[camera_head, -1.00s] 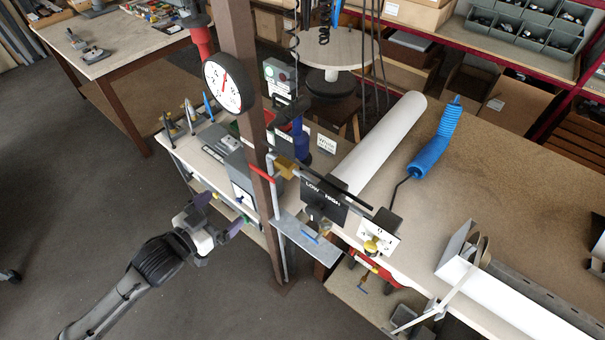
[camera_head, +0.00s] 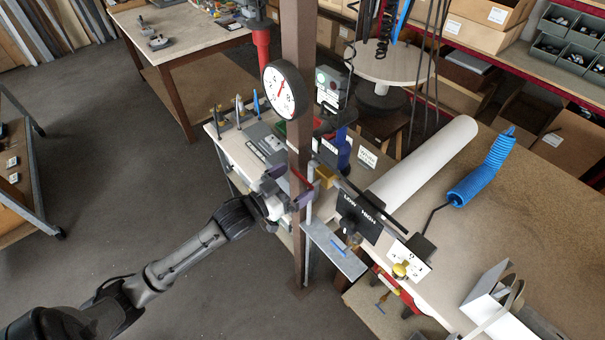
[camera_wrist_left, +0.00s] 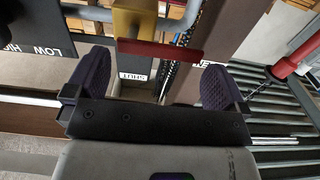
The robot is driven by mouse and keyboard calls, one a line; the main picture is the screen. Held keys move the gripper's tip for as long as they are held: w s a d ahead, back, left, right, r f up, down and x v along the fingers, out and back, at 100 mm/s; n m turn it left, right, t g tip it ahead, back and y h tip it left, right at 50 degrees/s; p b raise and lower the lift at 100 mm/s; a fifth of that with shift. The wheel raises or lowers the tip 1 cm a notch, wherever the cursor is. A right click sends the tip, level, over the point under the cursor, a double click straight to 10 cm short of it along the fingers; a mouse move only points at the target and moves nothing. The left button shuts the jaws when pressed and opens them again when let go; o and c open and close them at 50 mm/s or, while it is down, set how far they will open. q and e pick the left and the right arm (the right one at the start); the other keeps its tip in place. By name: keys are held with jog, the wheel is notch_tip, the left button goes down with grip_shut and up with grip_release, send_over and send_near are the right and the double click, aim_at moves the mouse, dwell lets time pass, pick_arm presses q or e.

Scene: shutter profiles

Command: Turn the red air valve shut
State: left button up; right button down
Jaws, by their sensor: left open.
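The red valve handle (camera_head: 302,179) is partly hidden by my gripper in the head view, beside the brass valve body (camera_head: 325,177) on the pipe by the brown post. In the left wrist view the red handle (camera_wrist_left: 160,49) lies crosswise in front of the brass body (camera_wrist_left: 134,20). A SHUT label (camera_wrist_left: 132,77) sits below it, and a partly covered label, likely OPEN, is to the right. My left gripper (camera_head: 290,190) is open, its two purple fingers (camera_wrist_left: 155,65) spread either side of the handle's lower edge, not visibly closed on it. My right gripper is not in view.
The brown post (camera_head: 298,130) with a round gauge (camera_head: 287,90) stands right by the gripper. A LOW/HIGH plate (camera_head: 358,216), a grey shelf (camera_head: 335,250) and the bench with a white roll (camera_head: 425,165) are to the right. Open floor lies left.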

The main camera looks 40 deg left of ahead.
aim_at(302, 177)
pick_arm(q)
jog(key=shift+w+d, duration=0.15)
jog(key=shift+w, duration=0.65)
jog(key=shift+w+d, duration=0.15)
jog(key=shift+w, duration=0.65)
jog(key=shift+c, duration=0.3)
jog(key=c, duration=0.9)
